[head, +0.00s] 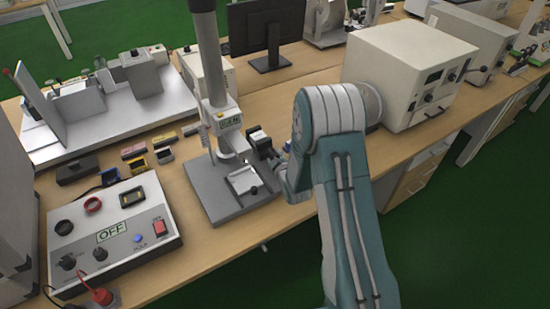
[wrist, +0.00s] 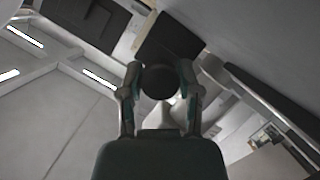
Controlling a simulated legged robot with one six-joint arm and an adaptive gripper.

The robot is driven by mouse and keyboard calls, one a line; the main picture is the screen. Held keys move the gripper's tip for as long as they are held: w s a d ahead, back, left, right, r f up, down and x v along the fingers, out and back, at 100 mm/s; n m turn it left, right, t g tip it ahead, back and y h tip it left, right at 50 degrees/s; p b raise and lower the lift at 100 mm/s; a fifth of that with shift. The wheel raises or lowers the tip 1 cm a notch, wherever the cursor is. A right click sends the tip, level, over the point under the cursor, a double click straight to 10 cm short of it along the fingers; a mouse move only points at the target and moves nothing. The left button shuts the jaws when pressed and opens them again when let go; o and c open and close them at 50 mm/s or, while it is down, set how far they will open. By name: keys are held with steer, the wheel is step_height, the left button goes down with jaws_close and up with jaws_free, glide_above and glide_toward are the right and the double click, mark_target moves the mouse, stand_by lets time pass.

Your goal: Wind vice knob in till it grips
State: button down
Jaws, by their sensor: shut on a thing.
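The small vice (head: 243,182) shows in the head view as a light block on the grey base of a test stand, below its column. In the wrist view my gripper (wrist: 159,88) has a finger on each side of a round black knob (wrist: 159,78) and is shut on it. In the head view my arm reaches in from the right and its end comes down beside the stand. The fingertips cannot be made out there. The vice's jaw gap, and whether anything sits in it, are too small to tell.
The stand's column (head: 206,60) rises close left of my arm. A control box (head: 115,235) marked OFF stands at the left. Small coloured blocks (head: 135,150) lie behind it. A cream instrument (head: 405,75) stands to the right, and a monitor (head: 265,35) behind.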

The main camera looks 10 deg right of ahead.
steer(key=m+y, duration=0.1)
steer(key=m, duration=0.1)
steer(key=m+g+y, duration=0.1)
steer(key=m, duration=0.1)
steer(key=shift+f+m+y, duration=0.1)
steer(key=shift+m+y, duration=0.2)
steer(key=shift+g, duration=0.3)
stand_by(0.4)
steer(key=shift+c, duration=1.5)
jaws_free()
steer(key=shift+s, duration=0.15)
steer(key=v, duration=1.1)
steer(key=shift+s+d, duration=0.15)
steer(key=shift+s, duration=0.15)
